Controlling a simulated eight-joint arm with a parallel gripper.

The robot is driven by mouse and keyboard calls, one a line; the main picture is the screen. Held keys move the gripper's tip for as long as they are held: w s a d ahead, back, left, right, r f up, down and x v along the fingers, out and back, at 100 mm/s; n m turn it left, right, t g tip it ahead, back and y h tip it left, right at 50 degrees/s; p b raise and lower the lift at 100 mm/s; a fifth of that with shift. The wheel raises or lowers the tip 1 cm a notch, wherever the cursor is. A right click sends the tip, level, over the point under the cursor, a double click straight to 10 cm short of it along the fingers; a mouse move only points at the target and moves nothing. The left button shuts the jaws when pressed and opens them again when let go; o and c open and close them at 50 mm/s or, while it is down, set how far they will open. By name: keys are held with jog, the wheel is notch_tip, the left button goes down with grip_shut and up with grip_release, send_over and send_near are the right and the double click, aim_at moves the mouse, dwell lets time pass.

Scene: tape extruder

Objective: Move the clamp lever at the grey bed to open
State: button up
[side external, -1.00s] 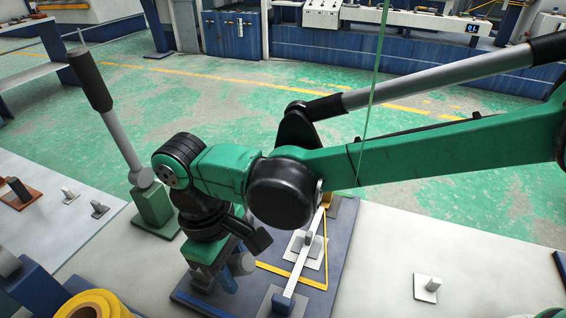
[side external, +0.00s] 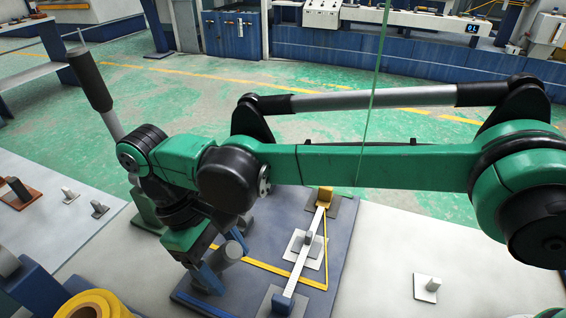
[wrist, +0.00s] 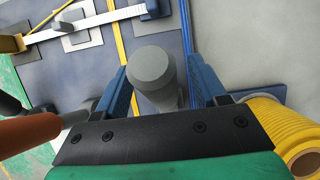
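The grey bed (side external: 258,282) is a blue-grey plate with yellow lines. A stubby grey cylinder (side external: 230,253) stands at the bed's left part; in the wrist view its round top (wrist: 151,66) lies between my finger tips. My gripper (side external: 222,266) is low over the bed, its blue fingers apart on either side of the cylinder; in the wrist view the gripper (wrist: 163,85) shows gaps beside it. A tall lever (side external: 90,78) with a dark grip and grey shaft leans left behind my wrist, its foot partly hidden. I cannot tell which of these is the clamp lever.
A white strip (side external: 306,255) with a yellow end block crosses the bed to the right of my gripper. A yellow spool (side external: 95,304) is at the front left. A small grey bracket (side external: 428,287) stands on the pale table at right.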

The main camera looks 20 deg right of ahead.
aim_at(236, 252)
jog(key=t+y, duration=0.1)
jog(key=s+d+f+t+y, duration=0.1)
jog(key=f+t+y, duration=0.1)
jog(key=shift+s+d+f, duration=0.1)
jog(key=shift+s+d, duration=0.15)
jog(key=shift+d, duration=0.05)
notch_tip(236, 252, up, 6)
jog(key=shift+f, duration=0.1)
jog(key=w+d+r+m+t+y, duration=0.1)
jog(key=w+d+r+m+t, duration=0.15)
jog(key=d, duration=0.65)
jog(key=w+d+r+m+t+y, duration=0.1)
jog(key=d+r+m, duration=0.15)
jog(key=d, duration=0.55)
jog(key=s+d+f+m+t+h, duration=0.1)
jog(key=s+d+m+t, duration=0.2)
jog(key=d, duration=0.7)
jog(key=shift+s+d+f+m+h, duration=0.15)
jog(key=shift+d+f+m+h, duration=0.15)
jog(key=shift+d+f, duration=0.1)
jog(key=shift+d+t, duration=0.1)
jog(key=shift+t, duration=0.25)
